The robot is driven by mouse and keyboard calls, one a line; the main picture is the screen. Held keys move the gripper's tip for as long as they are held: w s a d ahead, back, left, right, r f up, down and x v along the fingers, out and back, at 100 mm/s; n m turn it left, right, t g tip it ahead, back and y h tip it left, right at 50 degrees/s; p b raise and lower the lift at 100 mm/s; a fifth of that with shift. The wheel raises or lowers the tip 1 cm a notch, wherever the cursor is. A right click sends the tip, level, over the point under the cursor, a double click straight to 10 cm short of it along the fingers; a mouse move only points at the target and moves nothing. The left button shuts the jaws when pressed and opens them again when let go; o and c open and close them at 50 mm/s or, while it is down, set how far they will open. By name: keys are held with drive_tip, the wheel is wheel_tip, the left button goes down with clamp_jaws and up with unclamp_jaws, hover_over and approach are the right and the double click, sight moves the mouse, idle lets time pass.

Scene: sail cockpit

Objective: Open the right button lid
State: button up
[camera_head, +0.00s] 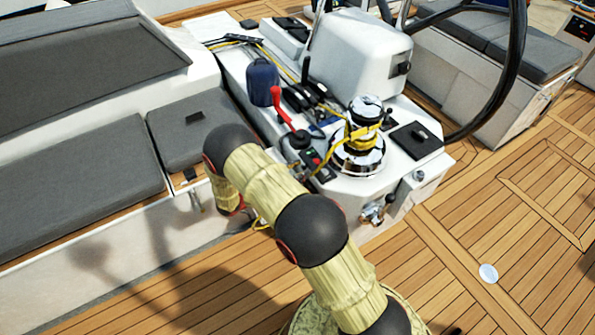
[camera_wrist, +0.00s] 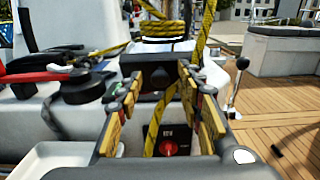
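My gripper (camera_wrist: 158,84) is open in the wrist view, with one yellow-and-black finger on each side and no object held between them. A black panel with a red round knob (camera_wrist: 170,148) shows low between the fingers. A yellow-black rope (camera_wrist: 161,125) hangs in front of that panel. A dark block (camera_wrist: 150,66) lies beyond the fingertips; I cannot tell whether it is the right button lid. In the head view, a small control panel with red and green spots (camera_head: 314,160) sits beside the winch. My arm hides most of my gripper there.
The chrome winch (camera_head: 362,145) is wrapped with yellow rope. A red-handled lever (camera_head: 281,107) stands left of it, and a black square hatch (camera_head: 416,140) lies right of it. A metal lever (camera_wrist: 237,82) stands to the right in the wrist view. Teak deck (camera_head: 480,240) is open on the right.

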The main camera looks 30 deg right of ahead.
clamp_jaws()
idle(0.5)
idle(0.4)
